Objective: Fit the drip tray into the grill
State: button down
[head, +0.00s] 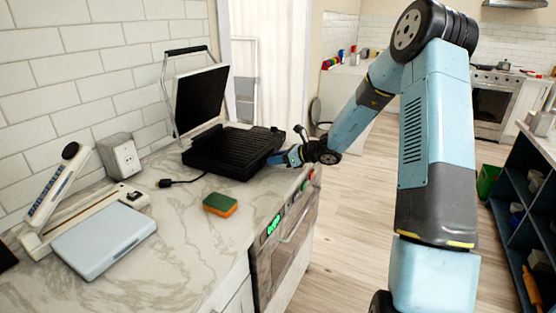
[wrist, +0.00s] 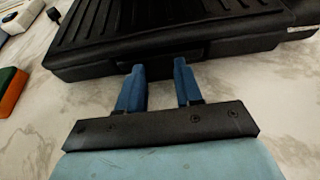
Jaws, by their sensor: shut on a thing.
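The black grill (head: 222,150) stands on the marble counter with its lid raised at the back left. Its ribbed lower plate (wrist: 165,20) fills the top of the wrist view. My gripper (head: 279,158) is at the grill's right side in the head view. In the wrist view, my gripper's blue fingers (wrist: 159,72) are apart, with their tips at the grill's near edge. They are shut on the dark front of the drip tray (wrist: 160,56), which sits at the slot in that edge. The rest of the tray is hidden, and how deep it sits I cannot tell.
A green and orange sponge (head: 220,204) lies in front of the grill. The grill's cord and plug (head: 170,182), a wall outlet box (head: 121,155) and a white scale-like appliance (head: 104,242) are to the left. An oven (head: 285,235) is below the counter edge.

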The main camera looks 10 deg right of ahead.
jog(key=c, duration=0.7)
grip_release()
jog(key=shift+o, duration=0.2)
jog(key=v, duration=1.3)
jog(key=shift+s+d, duration=0.15)
jog(key=shift+d, duration=0.1)
jog(key=shift+r, duration=0.1)
jog(key=s+a+r+n+g+h, duration=0.25)
jog(key=s+r+n, duration=0.25)
jog(key=s+n, duration=0.3)
jog(key=s+a+r+n+g+h, duration=0.2)
jog(key=s+a+r+n, duration=0.3)
jog(key=s, duration=0.5)
jog(key=s+d+r+n+t+h, duration=0.1)
jog(key=s+d+r+n+h, duration=0.2)
jog(key=s+n, duration=0.3)
jog(key=s+d+r+n+t+h, duration=0.1)
jog(key=s+d+r+n+h, duration=0.2)
jog(key=s, duration=1)
jog(key=d+r+n, duration=0.1)
jog(key=r+n, duration=0.1)
jog(key=shift+d+n+h, duration=0.15)
jog(key=shift+n+h, duration=0.2)
jog(key=shift+n, duration=0.05)
